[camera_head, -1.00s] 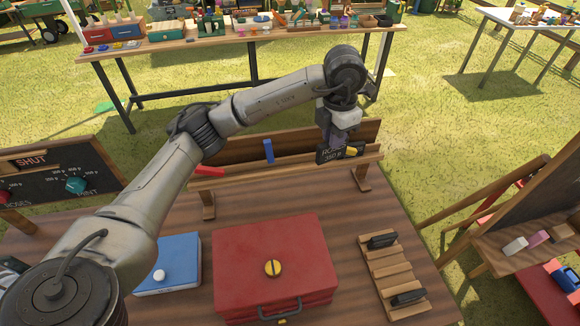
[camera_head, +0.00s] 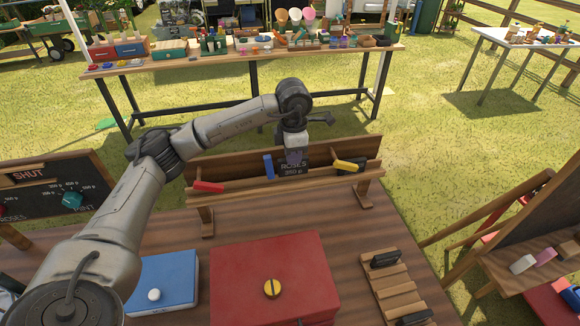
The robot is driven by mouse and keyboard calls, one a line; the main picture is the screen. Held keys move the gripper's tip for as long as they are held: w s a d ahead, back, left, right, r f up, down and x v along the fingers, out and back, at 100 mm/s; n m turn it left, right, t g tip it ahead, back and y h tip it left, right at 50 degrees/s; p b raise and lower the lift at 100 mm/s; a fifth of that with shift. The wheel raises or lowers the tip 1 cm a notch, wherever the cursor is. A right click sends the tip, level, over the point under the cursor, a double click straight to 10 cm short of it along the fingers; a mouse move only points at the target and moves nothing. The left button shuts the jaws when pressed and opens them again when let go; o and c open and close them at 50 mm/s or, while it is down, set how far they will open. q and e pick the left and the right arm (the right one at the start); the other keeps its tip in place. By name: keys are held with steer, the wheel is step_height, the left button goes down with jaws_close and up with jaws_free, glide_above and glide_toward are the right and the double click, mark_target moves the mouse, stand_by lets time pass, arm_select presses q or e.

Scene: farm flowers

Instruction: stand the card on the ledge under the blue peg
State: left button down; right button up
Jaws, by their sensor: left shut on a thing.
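The dark card (camera_head: 292,172) reads "ROSES 350 p" and is upright at the wooden ledge (camera_head: 228,201). My left gripper (camera_head: 294,158) is shut on its top part from above. The blue peg (camera_head: 268,166) stands out from the backboard just to the left of the card. The card is between the blue peg and the yellow peg (camera_head: 347,165), nearer the blue one. I cannot tell whether its lower edge touches the ledge. My right gripper is not in view.
A red peg (camera_head: 208,187) is at the left of the ledge. In front lie a red case (camera_head: 305,255), a blue box (camera_head: 170,270) and a slotted wooden rack (camera_head: 385,284) with dark cards. A chalkboard price sign (camera_head: 50,200) stands at the left.

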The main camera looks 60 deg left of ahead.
arm_select(q)
steer(key=shift+s+a+f+b, duration=0.1)
steer(key=shift+a+f+b, duration=0.15)
steer(key=shift+f, duration=0.9)
steer(key=shift+s+a+f+b, duration=0.15)
steer(key=shift+a+f, duration=0.1)
steer(key=shift+f, duration=0.9)
steer(key=shift+w, duration=0.1)
steer(key=shift+f, duration=0.15)
steer(key=c, duration=1.1)
jaws_free()
step_height(320, 180, up, 12)
steer(key=p, duration=0.2)
steer(key=shift+r, duration=0.2)
